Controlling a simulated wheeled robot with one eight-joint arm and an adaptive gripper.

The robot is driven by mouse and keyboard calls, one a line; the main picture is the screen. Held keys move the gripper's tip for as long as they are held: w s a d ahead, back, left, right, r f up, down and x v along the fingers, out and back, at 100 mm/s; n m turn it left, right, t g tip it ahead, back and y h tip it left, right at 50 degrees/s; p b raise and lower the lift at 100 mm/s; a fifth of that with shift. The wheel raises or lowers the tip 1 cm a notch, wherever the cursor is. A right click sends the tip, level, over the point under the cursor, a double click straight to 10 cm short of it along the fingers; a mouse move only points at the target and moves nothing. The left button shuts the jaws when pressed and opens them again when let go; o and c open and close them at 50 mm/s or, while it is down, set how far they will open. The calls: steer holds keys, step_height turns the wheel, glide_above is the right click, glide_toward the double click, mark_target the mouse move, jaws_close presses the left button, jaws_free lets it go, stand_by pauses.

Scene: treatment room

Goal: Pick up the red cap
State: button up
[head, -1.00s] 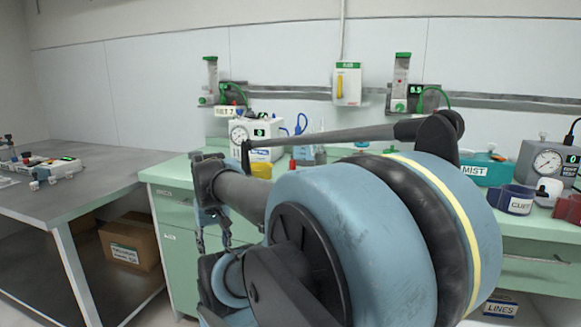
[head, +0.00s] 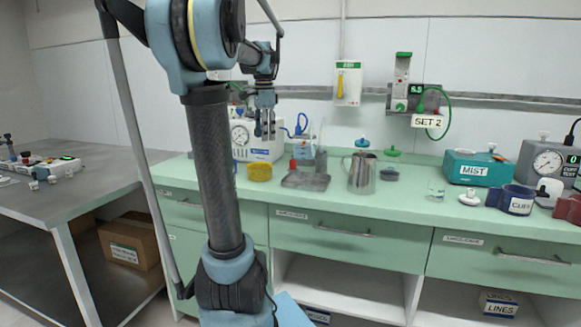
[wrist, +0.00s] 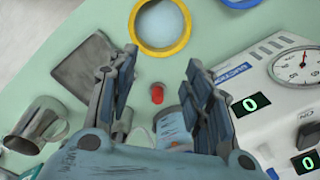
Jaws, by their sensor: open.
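The red cap (wrist: 157,94) is a small red cylinder on the green counter. In the wrist view it shows between the two spread fingers of my gripper (wrist: 160,66), apart from both. In the head view the cap (head: 293,165) sits between the yellow bowl and the grey tray. There my gripper (head: 265,132) hangs fingers down above the counter, higher than the cap and a little to its left. The gripper is open and empty.
The yellow bowl (head: 260,173), grey tray (head: 296,181) and metal jug (head: 361,175) stand nearby. A blue-and-white container (wrist: 172,132) is close to the cap. The white suction unit (wrist: 270,72) stands at the right in the wrist view.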

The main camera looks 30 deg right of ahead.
mark_target(293, 160)
steer(key=w+d+r+m, duration=0.1)
steer(key=d+r+m, duration=0.15)
steer(key=d, duration=0.45)
steer(key=d+r+m, duration=0.1)
steer(key=d+m, duration=0.2)
steer(key=d, duration=0.3)
steer(key=f, duration=1.7)
steer(key=shift+w, duration=0.25)
steer(key=c, duration=1)
